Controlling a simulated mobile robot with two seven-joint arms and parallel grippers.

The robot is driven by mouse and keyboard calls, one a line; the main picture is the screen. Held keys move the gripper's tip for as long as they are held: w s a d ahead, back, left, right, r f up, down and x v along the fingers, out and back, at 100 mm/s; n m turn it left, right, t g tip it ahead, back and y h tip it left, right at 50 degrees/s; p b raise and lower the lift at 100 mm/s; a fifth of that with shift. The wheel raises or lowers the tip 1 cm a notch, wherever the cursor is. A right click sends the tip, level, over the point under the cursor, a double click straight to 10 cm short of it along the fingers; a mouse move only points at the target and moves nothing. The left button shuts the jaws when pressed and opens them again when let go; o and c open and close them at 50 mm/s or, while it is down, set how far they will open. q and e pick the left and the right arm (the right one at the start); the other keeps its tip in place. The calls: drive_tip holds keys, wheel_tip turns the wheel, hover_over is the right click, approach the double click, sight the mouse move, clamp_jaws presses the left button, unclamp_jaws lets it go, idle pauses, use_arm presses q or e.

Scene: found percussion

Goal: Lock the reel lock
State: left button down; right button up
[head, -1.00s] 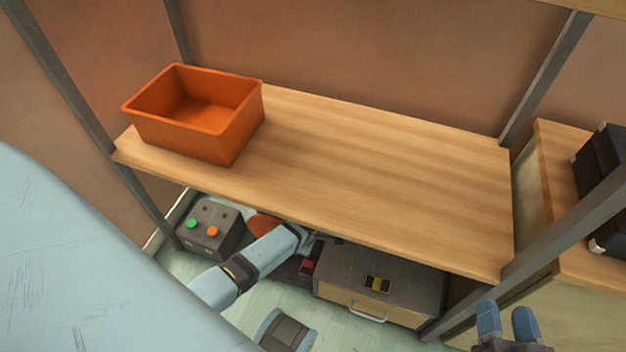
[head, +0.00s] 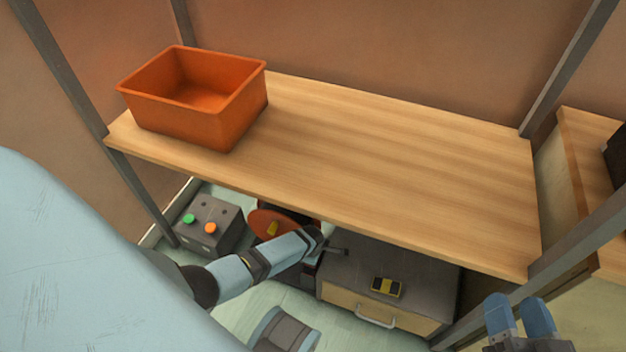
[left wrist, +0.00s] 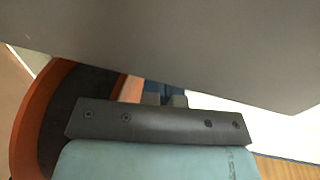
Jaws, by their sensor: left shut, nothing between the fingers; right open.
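An orange reel (head: 266,222) with a yellow piece (head: 272,229) on its face shows under the shelf in the head view, partly covered by my left arm. In the left wrist view an orange curved rim (left wrist: 32,115) around a dark middle fills the left side. I cannot make out a separate lock part for certain. My left gripper (head: 338,250) is shut and empty, right of the reel and by the left end of a grey-topped drawer box. Its fingers show small in the left wrist view (left wrist: 165,98). My right gripper (head: 520,312) is open and empty at the lower right.
The wooden shelf (head: 400,170) overhangs this area and carries an orange bin (head: 190,115). A grey box with green and orange buttons (head: 209,224) stands left of the reel. The drawer box (head: 400,275) bears a small yellow-black item (head: 387,287). Grey posts frame the shelf.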

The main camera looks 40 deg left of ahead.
use_arm(q)
drive_tip(key=shift+w+f, duration=0.1)
drive_tip(key=shift+f, duration=0.2)
use_arm(e)
drive_tip(key=shift+f, duration=0.35)
